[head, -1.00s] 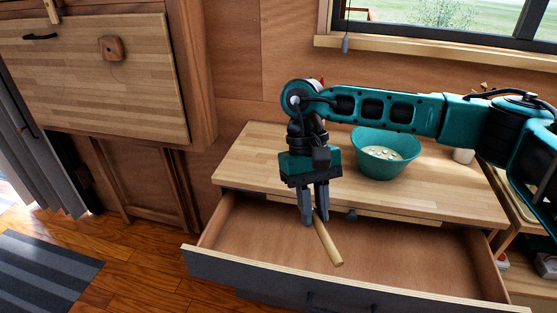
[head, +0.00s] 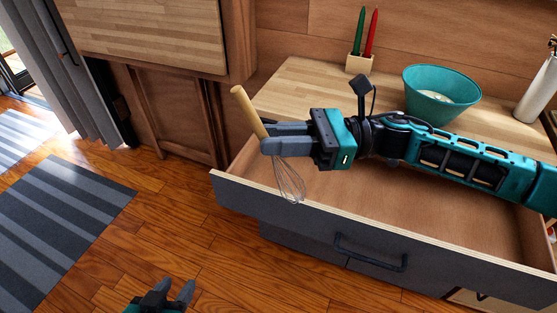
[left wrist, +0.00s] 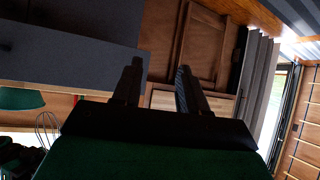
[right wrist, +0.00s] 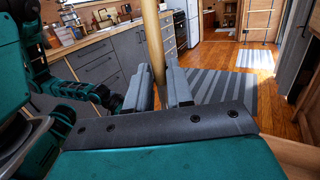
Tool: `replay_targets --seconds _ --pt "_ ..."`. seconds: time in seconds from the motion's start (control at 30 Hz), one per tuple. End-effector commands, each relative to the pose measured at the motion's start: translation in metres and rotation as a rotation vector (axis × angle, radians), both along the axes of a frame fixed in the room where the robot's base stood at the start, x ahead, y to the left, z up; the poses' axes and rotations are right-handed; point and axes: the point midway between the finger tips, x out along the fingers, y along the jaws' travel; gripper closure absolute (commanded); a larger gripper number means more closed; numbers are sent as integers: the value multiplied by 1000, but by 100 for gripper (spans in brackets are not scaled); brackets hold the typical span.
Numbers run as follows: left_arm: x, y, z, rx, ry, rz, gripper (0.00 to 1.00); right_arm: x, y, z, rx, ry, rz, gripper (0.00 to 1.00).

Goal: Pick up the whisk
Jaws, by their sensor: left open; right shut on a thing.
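The whisk has a wooden handle (head: 246,108) and a thin wire head (head: 290,180). My right gripper (head: 268,138) is shut on the whisk around the lower handle, above the front left part of the open drawer. The handle points up and the wires hang down, slightly tilted. In the right wrist view the handle (right wrist: 153,40) stands between the fingers (right wrist: 162,88); the wires are hidden there. The wire head also shows at the left of the left wrist view (left wrist: 48,128). My left gripper (head: 178,290) is open and empty, low over the floor; its fingers also show in the left wrist view (left wrist: 157,85).
The open drawer (head: 450,215) sticks out below the wooden counter (head: 310,90). Wooden floor at left is clear, with a striped rug (head: 60,230).

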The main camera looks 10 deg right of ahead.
Motion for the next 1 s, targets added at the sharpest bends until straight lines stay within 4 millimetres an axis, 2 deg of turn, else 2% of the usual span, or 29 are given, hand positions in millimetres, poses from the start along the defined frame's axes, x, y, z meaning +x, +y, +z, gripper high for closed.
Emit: replay_targets --seconds 0.03,0.2,0.5,0.87,1.0 --pt "0 -2 -3 -3 -1 -3 57 5 -5 -7 47 7 -67 100" --pt "3 -5 -7 -9 -7 -8 57 30 -25 -19 186 -21 -277 100" --pt "8 -7 -9 -13 -14 -12 57 61 -65 -45 337 -93 -500 100" --pt "9 -8 -7 -16 -18 -13 57 64 -72 -49 355 -109 -525 100" --pt "4 -8 -12 -3 -9 -22 70 64 -71 -48 354 -109 -524 100"
